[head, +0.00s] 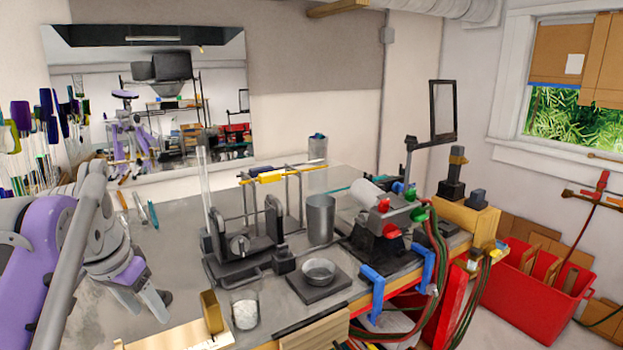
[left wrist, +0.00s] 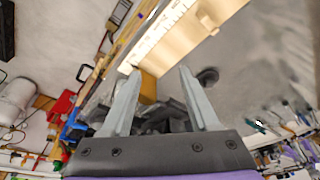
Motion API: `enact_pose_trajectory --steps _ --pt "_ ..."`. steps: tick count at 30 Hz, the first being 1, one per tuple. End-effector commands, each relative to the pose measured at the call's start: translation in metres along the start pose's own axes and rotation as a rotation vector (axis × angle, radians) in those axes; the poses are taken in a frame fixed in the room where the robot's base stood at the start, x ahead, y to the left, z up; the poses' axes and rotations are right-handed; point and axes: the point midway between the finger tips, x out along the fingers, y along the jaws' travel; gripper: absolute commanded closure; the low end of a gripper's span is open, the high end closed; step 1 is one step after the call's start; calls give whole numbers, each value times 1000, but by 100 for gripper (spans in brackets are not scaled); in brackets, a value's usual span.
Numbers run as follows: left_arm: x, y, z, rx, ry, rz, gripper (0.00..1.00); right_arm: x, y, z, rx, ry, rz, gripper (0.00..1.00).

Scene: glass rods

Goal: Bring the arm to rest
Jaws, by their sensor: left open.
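My left arm (head: 60,240) comes in from the left, purple and grey, folded over the left part of the grey workbench (head: 175,265). My left gripper (head: 150,303) points down near the front left of the bench. In the left wrist view its two grey fingers (left wrist: 162,75) are apart, with nothing held between them. Beyond the fingers, that view shows a pale wooden board (left wrist: 180,40) and a small brass-coloured block (left wrist: 148,88). My right gripper is in neither view.
A dark metal fixture (head: 245,245) with an upright glass tube (head: 204,190) stands mid-bench. Near it are a metal cup (head: 320,218), a shallow dish (head: 318,270) and a glass beaker (head: 244,310). A torch assembly (head: 380,235) is to the right.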

Motion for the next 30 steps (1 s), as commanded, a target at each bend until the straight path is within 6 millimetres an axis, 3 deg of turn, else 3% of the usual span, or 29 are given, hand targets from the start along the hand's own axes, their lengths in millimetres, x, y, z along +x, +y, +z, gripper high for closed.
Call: enact_pose_trajectory --steps 8,15,18,23,30 --pt "63 54 49 -68 52 -43 39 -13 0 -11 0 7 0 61" --pt "151 113 144 -150 136 -70 39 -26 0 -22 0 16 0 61" --pt "179 128 179 -178 165 -74 39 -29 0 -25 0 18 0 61" --pt "202 139 208 -201 189 -75 39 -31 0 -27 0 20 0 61" --pt "206 141 212 -206 193 -75 39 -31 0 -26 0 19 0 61"
